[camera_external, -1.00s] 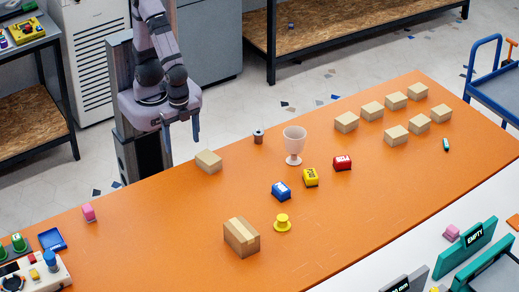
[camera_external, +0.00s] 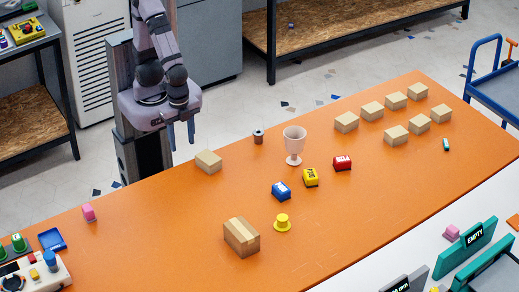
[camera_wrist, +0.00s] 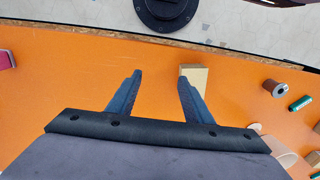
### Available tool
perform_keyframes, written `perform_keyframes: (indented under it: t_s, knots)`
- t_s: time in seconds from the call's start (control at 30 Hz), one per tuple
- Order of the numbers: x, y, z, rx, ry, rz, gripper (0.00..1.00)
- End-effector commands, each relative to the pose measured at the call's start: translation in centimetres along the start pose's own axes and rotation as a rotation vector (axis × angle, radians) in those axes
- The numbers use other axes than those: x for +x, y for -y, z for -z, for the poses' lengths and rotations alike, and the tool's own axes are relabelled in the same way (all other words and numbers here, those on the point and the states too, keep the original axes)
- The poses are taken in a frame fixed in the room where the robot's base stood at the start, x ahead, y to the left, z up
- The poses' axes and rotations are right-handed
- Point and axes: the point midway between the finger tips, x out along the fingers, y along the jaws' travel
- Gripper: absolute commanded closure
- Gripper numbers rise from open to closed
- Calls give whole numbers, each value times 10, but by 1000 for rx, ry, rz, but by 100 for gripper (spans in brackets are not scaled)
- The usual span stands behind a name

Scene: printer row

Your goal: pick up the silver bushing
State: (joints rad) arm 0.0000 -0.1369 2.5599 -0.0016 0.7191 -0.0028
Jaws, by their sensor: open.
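No plainly silver bushing stands out. A small upright cylinder (camera_external: 258,136) with a grey rim and darker body stands near the table's back edge; in the wrist view it looks brown with a pale end (camera_wrist: 270,87). I cannot tell whether it is the bushing. My gripper (camera_external: 181,146) is open and empty, above the back edge, left of that cylinder and well apart from it. In the wrist view its two fingers (camera_wrist: 158,82) point toward the back edge, with bare orange table between them.
A cardboard box (camera_external: 208,162) lies between my gripper and the cylinder. A pale goblet (camera_external: 294,142) stands just right of the cylinder. A green cylinder (camera_wrist: 300,103) lies nearby in the wrist view. Several boxes fill the right; the left middle of the orange table (camera_external: 150,225) is clear.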

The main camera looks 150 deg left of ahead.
Motion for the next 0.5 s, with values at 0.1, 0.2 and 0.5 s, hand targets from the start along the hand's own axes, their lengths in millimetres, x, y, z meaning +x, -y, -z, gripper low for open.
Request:
perform_keyframes:
  t_s: [0.1, 0.2, 0.5]
  knots:
    - [-5, 0, 1, 0, -3, 0, 54]
    - [-15, 0, 2, 0, -6, 0, 54]
    - [-49, 5, 1, -65, 20, -15, 54]
